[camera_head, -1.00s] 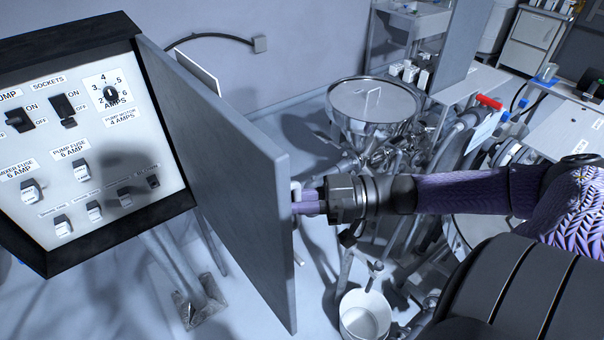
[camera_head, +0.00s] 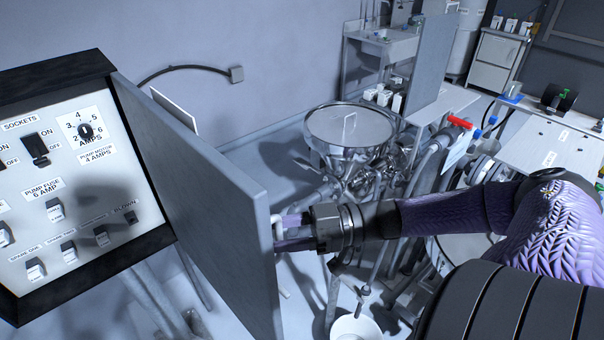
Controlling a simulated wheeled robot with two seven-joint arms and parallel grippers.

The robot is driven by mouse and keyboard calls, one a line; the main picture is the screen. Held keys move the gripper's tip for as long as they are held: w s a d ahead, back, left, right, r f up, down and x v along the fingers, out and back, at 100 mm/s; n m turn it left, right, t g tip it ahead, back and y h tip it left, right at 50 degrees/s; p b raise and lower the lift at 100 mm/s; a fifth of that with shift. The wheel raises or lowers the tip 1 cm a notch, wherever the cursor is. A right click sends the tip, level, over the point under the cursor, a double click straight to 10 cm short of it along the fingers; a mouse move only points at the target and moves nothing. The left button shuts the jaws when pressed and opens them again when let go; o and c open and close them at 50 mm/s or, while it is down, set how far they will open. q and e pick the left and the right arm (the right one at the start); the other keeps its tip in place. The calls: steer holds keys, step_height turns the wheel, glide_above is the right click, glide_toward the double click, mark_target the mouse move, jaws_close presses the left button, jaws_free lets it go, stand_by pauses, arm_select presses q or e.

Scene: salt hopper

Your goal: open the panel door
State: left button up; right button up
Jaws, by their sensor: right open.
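The grey panel door (camera_head: 205,190) stands swung open on the right side of the dark-framed control panel (camera_head: 75,165). The panel's white face with switches, fuses and an amps dial shows. My right gripper (camera_head: 282,232) is at the door's free edge, beside the white handle (camera_head: 277,228) there. Its purple fingers are apart, one above the other; the far fingertips are partly hidden by the door edge, and I cannot tell whether they touch the handle. My left gripper is out of view.
A steel hopper (camera_head: 350,135) with a round lid stands behind my right arm, amid pipes. A white bucket (camera_head: 356,328) is on the floor below. A sink unit (camera_head: 385,45) and white benches (camera_head: 550,145) are farther back.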

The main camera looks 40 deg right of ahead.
steer(key=p+v, duration=0.2)
steer(key=v, duration=0.6)
steer(key=shift+s+d, duration=0.3)
